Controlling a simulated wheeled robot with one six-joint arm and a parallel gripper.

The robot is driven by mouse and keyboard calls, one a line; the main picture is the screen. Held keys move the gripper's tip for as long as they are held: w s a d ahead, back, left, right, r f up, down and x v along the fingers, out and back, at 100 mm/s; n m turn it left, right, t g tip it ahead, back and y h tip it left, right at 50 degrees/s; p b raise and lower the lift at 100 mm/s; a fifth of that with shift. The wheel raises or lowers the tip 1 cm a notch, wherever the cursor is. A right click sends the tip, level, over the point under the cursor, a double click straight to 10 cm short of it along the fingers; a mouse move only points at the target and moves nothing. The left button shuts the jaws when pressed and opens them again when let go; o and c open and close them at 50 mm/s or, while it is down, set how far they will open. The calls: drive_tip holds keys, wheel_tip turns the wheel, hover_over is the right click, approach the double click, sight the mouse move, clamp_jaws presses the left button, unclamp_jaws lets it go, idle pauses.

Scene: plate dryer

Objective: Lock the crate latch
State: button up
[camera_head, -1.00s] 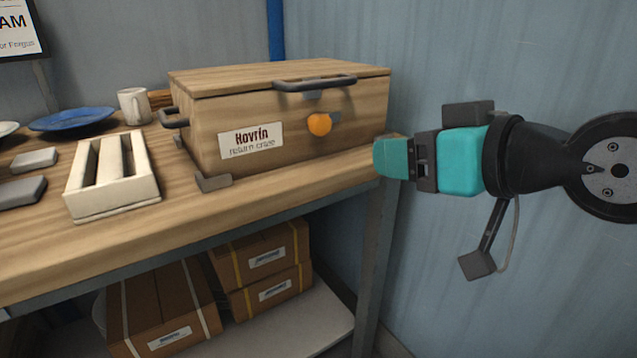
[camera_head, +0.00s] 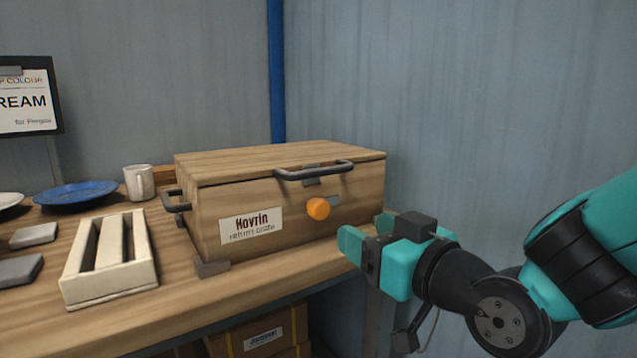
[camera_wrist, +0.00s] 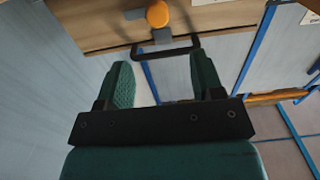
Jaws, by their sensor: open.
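The wooden crate (camera_head: 320,225) stands on the table with its lid down. Its latch has an orange knob (camera_head: 318,208) on the front face, just below the dark lid handle (camera_head: 314,171). The orange knob also shows at the top of the wrist view (camera_wrist: 157,14), with the dark handle (camera_wrist: 166,48) nearer the fingers. My gripper (camera_head: 362,235) is to the right of the knob and lower, in front of the crate's right end. In the wrist view my two teal fingers (camera_wrist: 163,82) are apart with nothing between them. They do not touch the knob.
A cream slotted rack (camera_head: 110,260) stands left of the crate. A grey bracket (camera_head: 211,267) sits at the crate's front left corner. Cardboard boxes (camera_head: 262,338) are below the table.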

sight(322, 209)
drive_tip(key=p+x, duration=0.2)
drive_tip(key=x, duration=1)
drive_tip(key=shift+w+f, duration=0.15)
drive_tip(key=shift+w, duration=0.1)
drive_tip(key=c, duration=0.9)
